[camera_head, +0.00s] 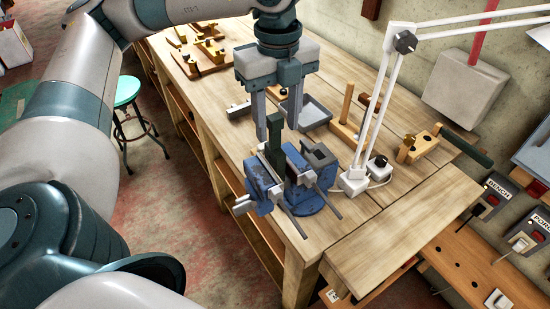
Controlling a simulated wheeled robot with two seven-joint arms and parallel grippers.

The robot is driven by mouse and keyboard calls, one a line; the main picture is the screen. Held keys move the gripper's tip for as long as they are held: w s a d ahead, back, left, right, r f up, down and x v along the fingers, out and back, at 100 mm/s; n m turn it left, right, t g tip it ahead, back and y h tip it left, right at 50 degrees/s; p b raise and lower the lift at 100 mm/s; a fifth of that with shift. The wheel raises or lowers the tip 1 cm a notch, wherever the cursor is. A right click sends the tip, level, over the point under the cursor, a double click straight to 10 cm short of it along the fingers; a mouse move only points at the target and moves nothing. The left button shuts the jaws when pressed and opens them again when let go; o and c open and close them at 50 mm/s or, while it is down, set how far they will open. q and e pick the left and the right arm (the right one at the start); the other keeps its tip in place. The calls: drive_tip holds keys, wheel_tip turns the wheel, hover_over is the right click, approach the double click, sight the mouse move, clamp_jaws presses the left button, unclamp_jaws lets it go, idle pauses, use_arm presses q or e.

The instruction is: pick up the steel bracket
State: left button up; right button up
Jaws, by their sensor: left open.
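A dark green-grey upright piece (275,138), which looks like the steel bracket, stands in the blue vise (262,183) near the corner of the bench. Its lower part is hidden between the vise jaws. My left gripper (275,118) points down above the vise, open. Its two fingers show on either side of the upright piece, near its top. I cannot tell whether either finger touches it. My right gripper is not in view.
A white jointed lamp (353,182) stands just right of the vise. A grey tray (314,113) lies behind the gripper. Wooden tools (424,145) are on the bench's right. A green stool (127,91) stands left of the wooden bench (372,226).

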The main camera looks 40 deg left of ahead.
sight(275, 148)
use_arm(q)
drive_tip(key=shift+a+f+p, duration=0.15)
drive_tip(key=shift+f+p, duration=0.45)
drive_tip(key=shift+p, duration=0.15)
wheel_tip(275, 148, down, 3)
drive_tip(key=shift+a+p, duration=0.15)
drive_tip(key=shift+p, duration=0.65)
drive_tip(key=shift+f, duration=0.5)
clamp_jaws()
